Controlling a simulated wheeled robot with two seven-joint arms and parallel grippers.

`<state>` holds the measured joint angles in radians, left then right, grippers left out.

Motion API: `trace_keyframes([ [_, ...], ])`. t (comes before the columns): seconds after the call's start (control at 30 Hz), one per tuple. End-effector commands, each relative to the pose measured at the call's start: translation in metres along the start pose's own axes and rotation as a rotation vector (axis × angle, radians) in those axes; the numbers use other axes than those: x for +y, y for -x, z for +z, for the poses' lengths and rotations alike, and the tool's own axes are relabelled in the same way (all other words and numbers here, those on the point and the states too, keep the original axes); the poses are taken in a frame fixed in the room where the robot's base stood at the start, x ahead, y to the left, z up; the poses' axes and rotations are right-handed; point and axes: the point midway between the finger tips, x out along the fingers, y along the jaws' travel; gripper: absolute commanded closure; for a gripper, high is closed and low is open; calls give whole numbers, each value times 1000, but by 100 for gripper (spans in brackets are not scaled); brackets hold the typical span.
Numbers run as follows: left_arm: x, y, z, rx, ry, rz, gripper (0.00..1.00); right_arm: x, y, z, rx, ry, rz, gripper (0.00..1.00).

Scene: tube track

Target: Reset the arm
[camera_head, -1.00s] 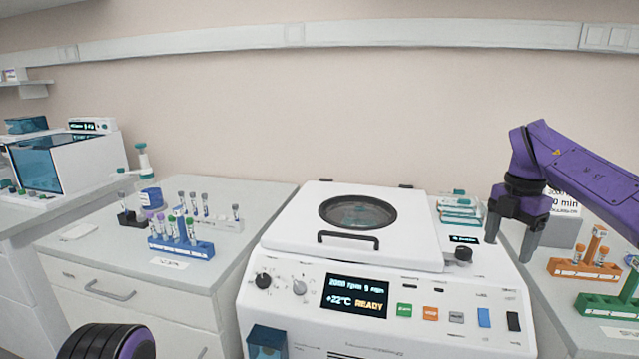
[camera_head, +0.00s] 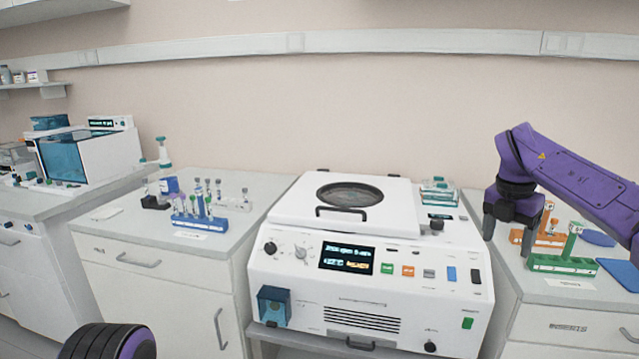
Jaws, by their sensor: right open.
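My right arm comes in from the right in purple. Its dark gripper (camera_head: 507,243) points down, open and empty, its fingers apart. It shows in front of the right counter, just right of the centrifuge (camera_head: 365,262). The white centrifuge has its lid (camera_head: 350,194) shut, with a round dark window and a handle. Its display (camera_head: 347,258) is lit. My left gripper is not in view; only a dark rounded part of my own body shows at the bottom left.
A blue rack (camera_head: 200,224) with several tubes stands on the left counter. An orange rack (camera_head: 548,240) and a green rack (camera_head: 562,264) stand on the right counter beside my gripper. A white box-shaped device (camera_head: 110,150) with a blue window is at the far left.

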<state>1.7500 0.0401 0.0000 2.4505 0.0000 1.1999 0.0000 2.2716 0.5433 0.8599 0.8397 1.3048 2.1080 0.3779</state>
Motion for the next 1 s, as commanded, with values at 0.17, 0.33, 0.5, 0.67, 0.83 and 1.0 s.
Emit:
trace_keyframes([
  [0.17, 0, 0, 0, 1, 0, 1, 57, 3, -23, 11, -198, 204, -114, 29],
  [0.33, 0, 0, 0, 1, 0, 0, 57, 16, -57, 10, -420, 517, -297, 29],
  [0.5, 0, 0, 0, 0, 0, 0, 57, 39, -118, -15, -638, 1006, -544, 29],
  [0.67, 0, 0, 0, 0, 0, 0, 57, 50, -205, -78, -771, 1624, -758, 29],
  [0.83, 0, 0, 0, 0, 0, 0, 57, 10, -311, -181, -767, 2345, -841, 29],
  [1.0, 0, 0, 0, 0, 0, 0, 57, -85, -385, -279, -615, 2946, -730, 29],
])
